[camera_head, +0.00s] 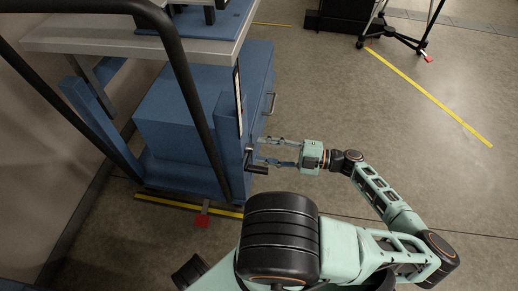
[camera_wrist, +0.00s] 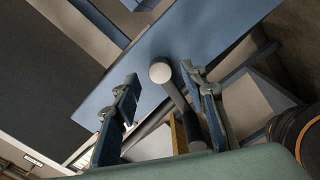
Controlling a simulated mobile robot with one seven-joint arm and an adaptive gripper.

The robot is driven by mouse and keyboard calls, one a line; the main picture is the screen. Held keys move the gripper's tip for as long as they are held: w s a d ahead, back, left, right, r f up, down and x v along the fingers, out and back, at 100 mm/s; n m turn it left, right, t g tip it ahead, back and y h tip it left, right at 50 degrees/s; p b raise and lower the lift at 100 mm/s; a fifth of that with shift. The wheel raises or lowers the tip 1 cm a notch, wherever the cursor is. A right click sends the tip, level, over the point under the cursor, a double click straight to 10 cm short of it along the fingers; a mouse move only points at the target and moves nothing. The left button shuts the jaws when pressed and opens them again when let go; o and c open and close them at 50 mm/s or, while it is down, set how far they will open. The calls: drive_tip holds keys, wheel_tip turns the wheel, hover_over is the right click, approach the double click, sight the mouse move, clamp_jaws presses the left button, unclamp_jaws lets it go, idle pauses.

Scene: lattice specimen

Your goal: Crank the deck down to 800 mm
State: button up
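The deck (camera_head: 110,37) is a light grey platform on a blue frame at the upper left of the head view. A dark crank (camera_head: 257,169) sticks out from the blue upright below it. In the wrist view the crank shows as a grey rod (camera_wrist: 176,93) with a round pale end. My gripper (camera_head: 262,150) is beside the crank, its fingers pointing at the blue upright. In the wrist view my gripper (camera_wrist: 160,75) is open, with the crank's round end between the fingertips. I cannot tell whether a finger touches it. A scale strip (camera_head: 238,100) runs along the upright; its reading is too small to tell.
A blue cabinet (camera_head: 180,115) with a handle stands under the deck. A black rail (camera_head: 190,90) crosses in front of it. A red tab (camera_head: 202,221) lies by yellow floor tape (camera_head: 165,203). A tripod stand (camera_head: 400,35) is at the upper right. Floor right of the cabinet is clear.

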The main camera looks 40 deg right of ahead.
drive_tip(key=v, duration=1)
